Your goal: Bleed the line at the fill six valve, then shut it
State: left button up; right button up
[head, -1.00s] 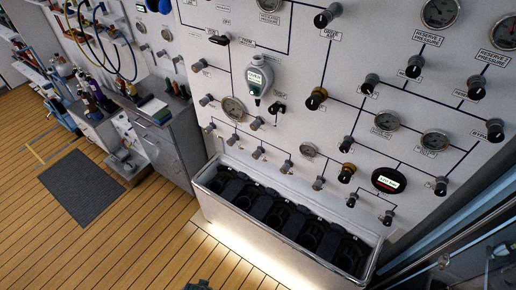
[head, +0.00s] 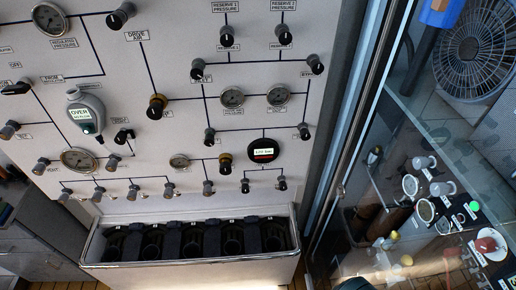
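The fill panel (head: 180,75) is a pale upright board with lines, gauges and knobs. A row of small valves runs along its lower edge, above the trough. The far right valve of this row (head: 281,183) has a dark knob, with a similar valve (head: 245,185) to its left. The labels by the row are too small to read, so I cannot tell which is fill six or whether it is open. Neither gripper can be made out. A small dark shape at the bottom edge in the head view is too cut off to identify.
A trough (head: 190,262) with several dark cylinder slots stands below the panel. A grey cabinet (head: 35,240) stands left.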

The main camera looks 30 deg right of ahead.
aim_at(283, 186)
jog(key=z, duration=1.35)
